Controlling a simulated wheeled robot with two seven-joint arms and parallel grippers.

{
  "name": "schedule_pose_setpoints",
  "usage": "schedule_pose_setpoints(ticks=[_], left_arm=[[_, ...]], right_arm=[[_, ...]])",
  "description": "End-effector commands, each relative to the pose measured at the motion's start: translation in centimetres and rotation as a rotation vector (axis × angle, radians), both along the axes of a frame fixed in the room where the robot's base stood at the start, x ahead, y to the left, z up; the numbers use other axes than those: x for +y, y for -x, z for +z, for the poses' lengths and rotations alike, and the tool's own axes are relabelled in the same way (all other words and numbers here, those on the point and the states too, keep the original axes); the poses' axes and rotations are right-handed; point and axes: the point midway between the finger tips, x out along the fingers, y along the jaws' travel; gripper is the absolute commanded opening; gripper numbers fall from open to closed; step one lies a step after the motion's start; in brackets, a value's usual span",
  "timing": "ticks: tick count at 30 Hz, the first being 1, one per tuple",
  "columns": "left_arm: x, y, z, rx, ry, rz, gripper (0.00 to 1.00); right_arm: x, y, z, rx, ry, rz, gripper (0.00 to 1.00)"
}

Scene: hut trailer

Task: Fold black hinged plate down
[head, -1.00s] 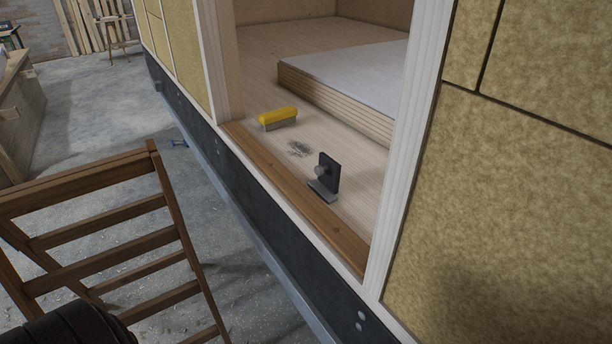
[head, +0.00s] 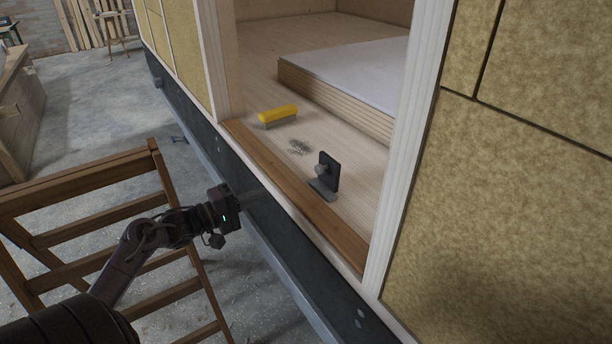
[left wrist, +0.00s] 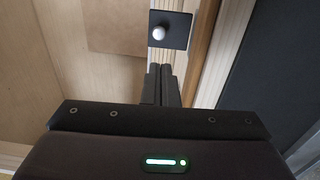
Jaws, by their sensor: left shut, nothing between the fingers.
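The black hinged plate (head: 329,172) stands upright on the hut's wooden floor just inside the doorway sill. A grey round knob (head: 320,170) is on its face, and a grey metal base leaf (head: 322,189) lies flat at its foot. In the left wrist view the plate (left wrist: 180,30) with its pale knob (left wrist: 159,33) shows ahead of the fingers. My left gripper (head: 258,194) is shut and empty, outside the sill, to the left of the plate and apart from it. Its closed fingertips (left wrist: 166,69) show in the left wrist view. My right gripper is not in view.
A yellow brush (head: 278,116) and a patch of dark debris (head: 299,148) lie on the floor behind the plate. A raised pale slab (head: 345,75) is further in. The door post (head: 408,150) stands to the right. A wooden ladder-like frame (head: 90,220) stands at the left.

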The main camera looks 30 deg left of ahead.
Motion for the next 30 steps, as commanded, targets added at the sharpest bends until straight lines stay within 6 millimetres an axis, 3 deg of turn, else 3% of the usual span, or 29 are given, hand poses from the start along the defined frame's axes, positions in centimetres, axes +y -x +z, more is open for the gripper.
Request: schedule_pose_setpoints(ticks=[7, 21, 30], left_arm=[[-0.6, -1.5, 0.2, -0.003, -0.001, 0.001, 0.0], [-4.3, -10.3, 0.5, -0.003, -0.001, 0.002, 0.0], [-5.4, -12.8, 0.4, -0.001, -0.002, 0.003, 0.0]], right_arm=[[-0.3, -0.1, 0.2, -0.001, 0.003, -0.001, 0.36], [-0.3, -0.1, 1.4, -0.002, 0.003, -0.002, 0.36], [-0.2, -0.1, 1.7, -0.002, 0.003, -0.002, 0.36]])
